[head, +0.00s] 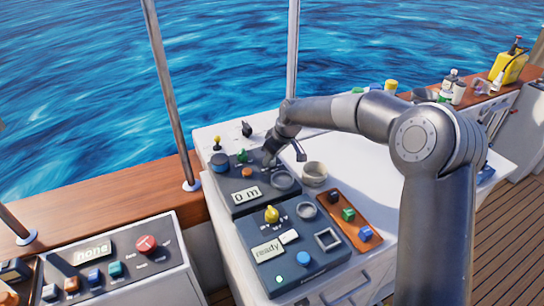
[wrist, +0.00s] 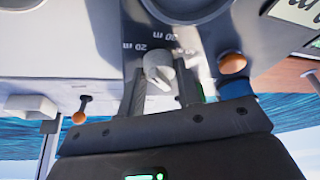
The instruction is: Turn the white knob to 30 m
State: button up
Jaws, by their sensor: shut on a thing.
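The white knob (wrist: 158,68) shows in the wrist view on a dark panel, between the fingers of my gripper (wrist: 160,92). The fingers are shut on it. Labels reading "20 m" and "30 m" stand just beyond the knob; I cannot tell which mark its pointer faces. In the head view my gripper (head: 270,158) is at the back right of the upper dark panel (head: 236,209) and hides the knob. A display (head: 246,194) on that panel reads "0 m".
The same panel carries a blue knob (head: 219,162), an orange button (head: 247,172) and a round ring (head: 283,180). A lower panel has a yellow knob (head: 272,214) and a "ready" display (head: 268,249).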

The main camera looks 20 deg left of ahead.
jog(key=m, duration=0.2)
jog(key=m+t+h, duration=0.1)
jog(key=m, duration=0.1)
jog(key=shift+s+a+r+t, duration=0.1)
jog(key=shift+s+t, duration=0.05)
jog(key=shift+t, duration=0.15)
jog(key=shift+m+t+h, duration=0.5)
jog(key=shift+m, duration=1.5)
jog(key=o, duration=1)
jog(key=v, duration=1)
jog(key=shift+s+r, duration=0.1)
jog(key=shift+r, duration=0.2)
